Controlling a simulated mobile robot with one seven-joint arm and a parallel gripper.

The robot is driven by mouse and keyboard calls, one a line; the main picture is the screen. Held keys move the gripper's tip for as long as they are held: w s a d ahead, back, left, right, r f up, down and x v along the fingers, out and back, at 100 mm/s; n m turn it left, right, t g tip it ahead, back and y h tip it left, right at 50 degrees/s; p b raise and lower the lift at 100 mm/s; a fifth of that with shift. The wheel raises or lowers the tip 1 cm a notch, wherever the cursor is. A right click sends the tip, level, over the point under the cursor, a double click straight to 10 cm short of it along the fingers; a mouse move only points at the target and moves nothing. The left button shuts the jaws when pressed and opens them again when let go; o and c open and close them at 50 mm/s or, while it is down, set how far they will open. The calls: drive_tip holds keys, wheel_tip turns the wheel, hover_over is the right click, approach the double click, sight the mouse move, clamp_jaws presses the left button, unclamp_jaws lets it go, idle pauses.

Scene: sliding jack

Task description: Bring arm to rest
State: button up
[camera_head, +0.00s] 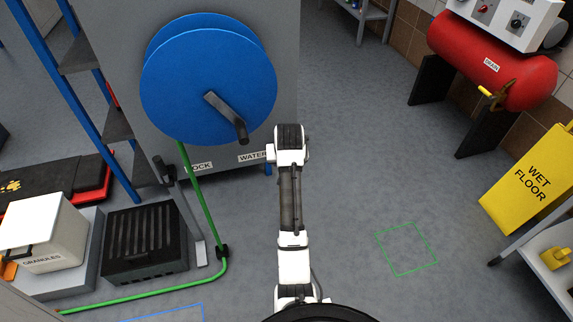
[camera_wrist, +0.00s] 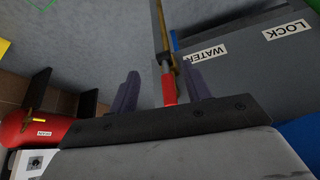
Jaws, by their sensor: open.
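My gripper (camera_wrist: 162,74) shows in the wrist view with its two dark fingers spread apart. A red grip (camera_wrist: 168,90) on a thin metal rod (camera_wrist: 158,28) appears in the space between the fingers. The fingers do not visibly close on it, and I cannot tell how far beyond them it lies. In the head view my arm (camera_head: 289,200) reaches forward over the floor, just right of the grey cabinet. My gripper is hidden there.
The grey cabinet (camera_head: 272,80) carries a blue reel (camera_head: 195,85) with a crank. A green hose (camera_head: 205,205) runs down from it. A red tank (camera_head: 490,62) and yellow wet-floor sign (camera_head: 530,180) stand right. Floor around the green outlined square (camera_head: 406,248) is clear.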

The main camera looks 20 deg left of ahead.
drive_tip(key=shift+s+d, duration=0.2)
drive_tip(key=shift+s, duration=0.25)
